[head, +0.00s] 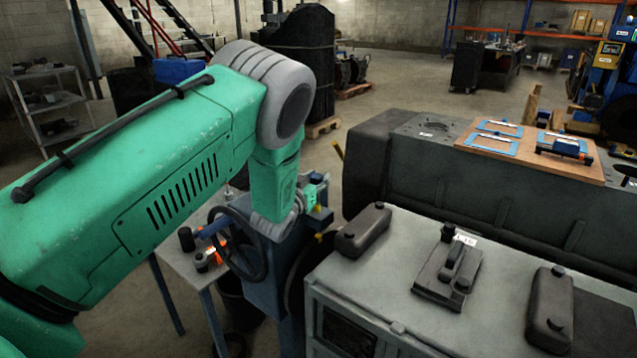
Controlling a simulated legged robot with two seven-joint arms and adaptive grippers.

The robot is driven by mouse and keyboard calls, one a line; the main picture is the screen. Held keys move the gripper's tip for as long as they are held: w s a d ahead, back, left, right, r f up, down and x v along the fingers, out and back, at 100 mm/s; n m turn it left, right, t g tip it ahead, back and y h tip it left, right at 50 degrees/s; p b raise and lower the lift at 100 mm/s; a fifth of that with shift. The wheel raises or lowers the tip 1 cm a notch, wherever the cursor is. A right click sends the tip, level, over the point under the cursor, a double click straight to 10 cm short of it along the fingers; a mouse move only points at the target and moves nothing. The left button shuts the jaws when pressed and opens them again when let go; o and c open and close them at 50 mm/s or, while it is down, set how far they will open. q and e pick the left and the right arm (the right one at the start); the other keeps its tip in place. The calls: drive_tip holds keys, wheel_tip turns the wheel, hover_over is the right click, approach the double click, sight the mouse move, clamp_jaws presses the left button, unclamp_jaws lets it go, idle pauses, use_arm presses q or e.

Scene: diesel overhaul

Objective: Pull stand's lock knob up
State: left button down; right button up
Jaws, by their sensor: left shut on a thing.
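My left gripper (316,194) is small and partly hidden behind the wrist, at the stand's top. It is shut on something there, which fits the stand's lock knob. The knob itself is hidden, so its height cannot be told. My right gripper is out of view.
A grey table (200,272) with small dark parts stands left of the stand. The grey cabinet (405,275) with dark covers on top is close on its right. Behind is a dark block with a wooden board (525,165) holding blue-framed items.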

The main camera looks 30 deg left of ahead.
use_arm(q)
drive_tip(key=shift+r, duration=0.3)
drive_tip(key=c, duration=1.1)
unclamp_jaws()
drive_tip(key=shift+s+f, duration=0.1)
drive_tip(key=shift+s, duration=0.1)
drive_tip(key=s+d, duration=0.1)
drive_tip(key=s, duration=1)
drive_tip(key=shift+s+d, duration=0.15)
drive_tip(key=shift+s, duration=0.15)
drive_tip(key=shift+f, duration=0.1)
